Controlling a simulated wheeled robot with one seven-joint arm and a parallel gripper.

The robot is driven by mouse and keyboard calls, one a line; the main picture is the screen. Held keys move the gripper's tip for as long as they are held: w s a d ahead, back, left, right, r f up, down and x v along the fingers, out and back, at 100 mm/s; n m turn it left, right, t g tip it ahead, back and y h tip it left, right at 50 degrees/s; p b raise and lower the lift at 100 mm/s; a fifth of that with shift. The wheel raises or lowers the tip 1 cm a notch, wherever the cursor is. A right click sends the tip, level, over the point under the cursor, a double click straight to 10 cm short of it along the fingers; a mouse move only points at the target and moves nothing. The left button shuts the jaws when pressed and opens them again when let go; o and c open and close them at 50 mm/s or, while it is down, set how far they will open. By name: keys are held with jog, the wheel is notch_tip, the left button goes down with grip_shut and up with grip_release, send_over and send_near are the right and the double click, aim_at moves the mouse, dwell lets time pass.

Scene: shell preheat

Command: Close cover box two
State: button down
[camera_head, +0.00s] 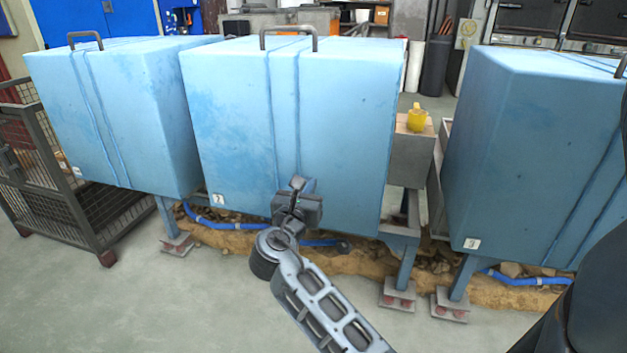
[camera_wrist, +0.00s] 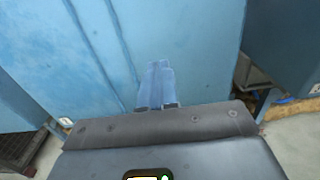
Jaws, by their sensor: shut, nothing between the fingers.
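Cover box two is the middle light blue box (camera_head: 235,130), with a small "2" label low on its left and a grey handle (camera_head: 288,32) on top. It sits upright over a stand with legs. My gripper (camera_head: 308,187) is in front of the lower middle of its front face. In the wrist view my gripper (camera_wrist: 157,88) is shut and empty, its fingers pointing at the blue face of the box (camera_wrist: 60,50). I cannot tell whether the fingertips touch the face.
Similar blue boxes stand to the left (camera_head: 130,110) and right (camera_head: 520,150). A wire cage cart (camera_head: 60,180) stands at the far left. Blue hoses lie below. The floor in front is clear.

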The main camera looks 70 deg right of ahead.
aim_at(326, 156)
jog(key=d, duration=0.8)
jog(key=w+d, duration=0.1)
jog(key=d, duration=0.3)
jog(key=shift+d, duration=0.35)
